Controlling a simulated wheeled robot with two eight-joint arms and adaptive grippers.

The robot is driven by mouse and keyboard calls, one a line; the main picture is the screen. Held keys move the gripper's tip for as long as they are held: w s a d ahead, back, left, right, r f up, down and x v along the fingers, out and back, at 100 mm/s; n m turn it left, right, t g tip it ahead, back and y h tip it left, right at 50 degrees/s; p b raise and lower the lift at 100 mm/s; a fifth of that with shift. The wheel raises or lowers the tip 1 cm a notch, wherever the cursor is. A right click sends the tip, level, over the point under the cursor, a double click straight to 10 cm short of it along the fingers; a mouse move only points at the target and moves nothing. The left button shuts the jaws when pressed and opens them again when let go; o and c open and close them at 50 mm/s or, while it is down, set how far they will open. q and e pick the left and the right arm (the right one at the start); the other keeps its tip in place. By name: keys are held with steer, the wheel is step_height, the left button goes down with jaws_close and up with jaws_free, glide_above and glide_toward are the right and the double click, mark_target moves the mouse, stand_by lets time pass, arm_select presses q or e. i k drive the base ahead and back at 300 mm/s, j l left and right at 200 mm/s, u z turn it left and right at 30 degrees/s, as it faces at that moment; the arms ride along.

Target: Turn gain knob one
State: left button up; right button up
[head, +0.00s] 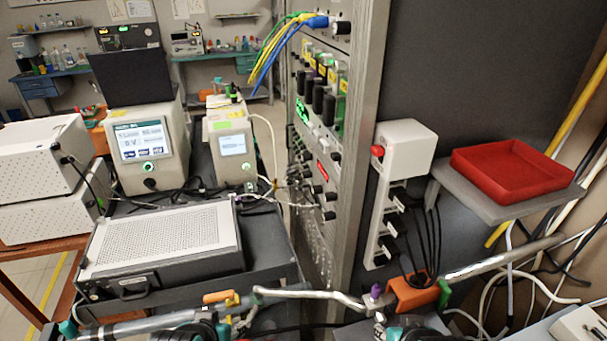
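The equipment rack (360,150) stands at the centre, its front face seen at a steep angle. A row of tall black knobs (318,99) sits on its upper panel beside yellow labels. Smaller black knobs (330,197) sit lower down, near a red display (322,171) and a green lit display (302,110). The labels are too small to read, so I cannot tell which knob is gain knob one or how it is turned. Parts of my arms cross the bottom edge, well below the knobs. No fingertips of either gripper show.
Blue, yellow and green cables (283,50) hang at the rack's upper left. A perforated-top instrument (165,240) and two screen units (148,145) (232,145) stand left of the rack. A white power strip (386,205) and a red tray (512,172) are right. Loose cables hang there.

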mark_target(306, 175)
steer(key=j+z, duration=0.45)
steer(key=j, duration=0.4)
steer(key=k+j+z, duration=0.1)
steer(key=j+z, duration=0.35)
steer(key=j, duration=0.4)
steer(key=i+z, duration=0.15)
steer(key=z, duration=0.25)
steer(key=i+l+z, duration=0.1)
steer(key=z, duration=0.25)
